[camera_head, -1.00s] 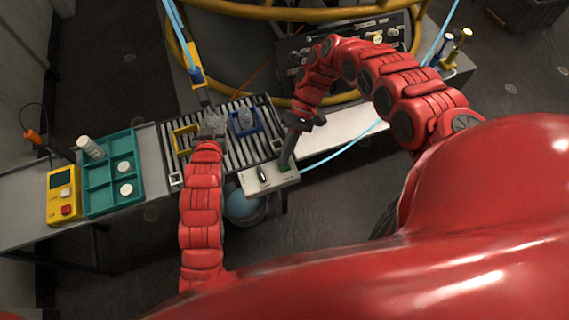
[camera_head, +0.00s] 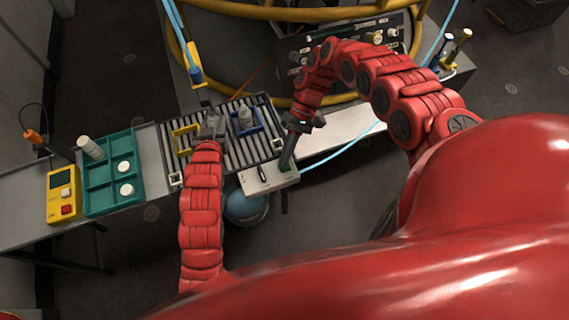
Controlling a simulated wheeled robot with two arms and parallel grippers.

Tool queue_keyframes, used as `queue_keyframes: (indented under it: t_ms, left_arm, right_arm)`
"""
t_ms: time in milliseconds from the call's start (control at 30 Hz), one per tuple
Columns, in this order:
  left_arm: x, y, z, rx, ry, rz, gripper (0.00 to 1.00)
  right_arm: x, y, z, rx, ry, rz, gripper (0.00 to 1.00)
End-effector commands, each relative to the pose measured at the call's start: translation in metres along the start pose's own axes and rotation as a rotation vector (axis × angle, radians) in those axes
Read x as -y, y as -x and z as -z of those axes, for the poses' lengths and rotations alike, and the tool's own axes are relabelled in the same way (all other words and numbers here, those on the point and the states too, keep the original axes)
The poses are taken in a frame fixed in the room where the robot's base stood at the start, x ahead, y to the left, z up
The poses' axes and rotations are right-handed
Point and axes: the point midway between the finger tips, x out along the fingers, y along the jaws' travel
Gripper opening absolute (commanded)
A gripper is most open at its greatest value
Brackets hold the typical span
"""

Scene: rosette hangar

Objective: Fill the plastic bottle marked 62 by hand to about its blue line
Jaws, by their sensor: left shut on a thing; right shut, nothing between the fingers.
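My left gripper (camera_head: 211,126) is over the slatted rack, below the yellow and blue nozzle (camera_head: 196,76). It is shut on what looks like a small plastic bottle, mostly hidden by the fingers; no number or blue line can be read. Another small bottle (camera_head: 245,115) stands in the blue frame (camera_head: 247,128) just right of it. I cannot tell whether the button is pressed.
A yellow frame (camera_head: 179,139) sits on the slatted rack (camera_head: 237,152) left of my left gripper. Further left are a teal tray (camera_head: 98,196) with white round pieces, a white bottle (camera_head: 90,147) and a yellow meter (camera_head: 61,206). Yellow pipes run behind.

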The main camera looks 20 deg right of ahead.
Motion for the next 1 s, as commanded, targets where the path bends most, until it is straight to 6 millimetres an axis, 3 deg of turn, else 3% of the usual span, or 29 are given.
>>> queue_keyframes:
  t_ms: [1000]
  left_arm:
    - [0.0,0.0,-0.0001,0.0,0.0,0.0,0.0]
  right_arm:
    - [-0.004,-0.0068,0.0046,0.001,0.002,0.001,0.0]
